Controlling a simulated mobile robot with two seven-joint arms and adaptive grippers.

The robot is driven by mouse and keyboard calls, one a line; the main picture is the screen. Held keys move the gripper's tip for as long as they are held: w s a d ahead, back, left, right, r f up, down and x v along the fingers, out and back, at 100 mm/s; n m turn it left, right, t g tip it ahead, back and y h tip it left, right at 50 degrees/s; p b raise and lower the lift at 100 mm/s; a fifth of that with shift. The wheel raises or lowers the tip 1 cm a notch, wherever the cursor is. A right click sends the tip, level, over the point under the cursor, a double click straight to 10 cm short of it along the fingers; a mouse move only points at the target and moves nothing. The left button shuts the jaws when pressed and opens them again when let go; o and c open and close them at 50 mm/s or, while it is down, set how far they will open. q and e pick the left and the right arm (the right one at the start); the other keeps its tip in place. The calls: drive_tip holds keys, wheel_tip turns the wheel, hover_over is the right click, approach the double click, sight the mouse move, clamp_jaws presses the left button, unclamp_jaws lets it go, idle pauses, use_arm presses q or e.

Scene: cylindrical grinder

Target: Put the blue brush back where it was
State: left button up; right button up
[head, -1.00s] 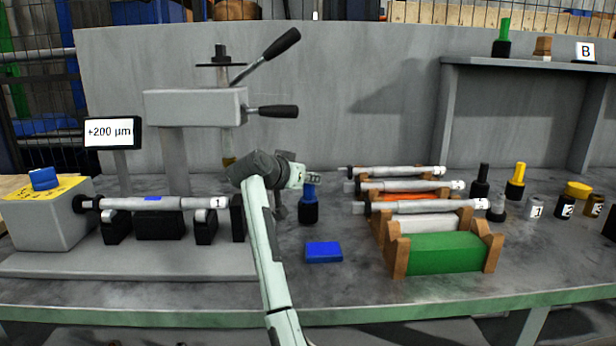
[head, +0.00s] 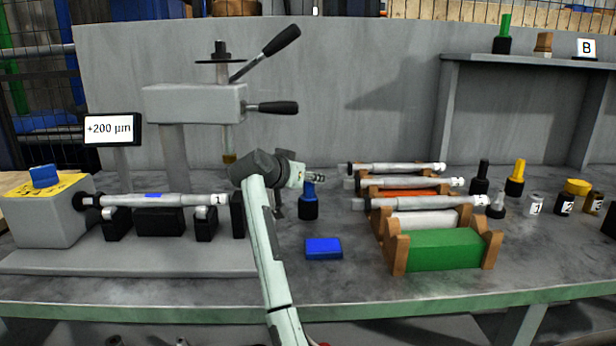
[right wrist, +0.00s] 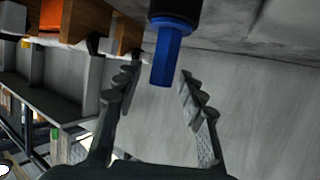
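The blue brush (head: 308,205) stands upright on the bench, black at the bottom with a blue handle on top. In the right wrist view, which looks upside down, its blue handle (right wrist: 167,56) points down from the top edge. My right gripper (right wrist: 158,76) is open there, with one finger on each side of the handle's end. I see a gap between the handle and both fingers. In the head view my right gripper (head: 312,178) is at the top of the handle and partly hides it. My left gripper is in neither view.
A blue block (head: 323,248) lies in front of the brush. Right of it, a wooden rack (head: 398,254) holds several shafts. A machine with a shaft (head: 180,200) and a display (head: 112,130) stand left. Black (head: 480,178) and yellow (head: 516,178) brushes stand farther right.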

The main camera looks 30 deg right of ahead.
drive_tip(key=shift+s+a+r+b, duration=0.1)
drive_tip(key=shift+a+r+b, duration=0.25)
drive_tip(key=shift+r, duration=0.2)
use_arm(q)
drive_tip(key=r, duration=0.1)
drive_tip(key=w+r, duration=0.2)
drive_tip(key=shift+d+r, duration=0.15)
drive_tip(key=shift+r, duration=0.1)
use_arm(e)
drive_tip(key=v, duration=1.1)
drive_tip(key=shift+s, duration=0.25)
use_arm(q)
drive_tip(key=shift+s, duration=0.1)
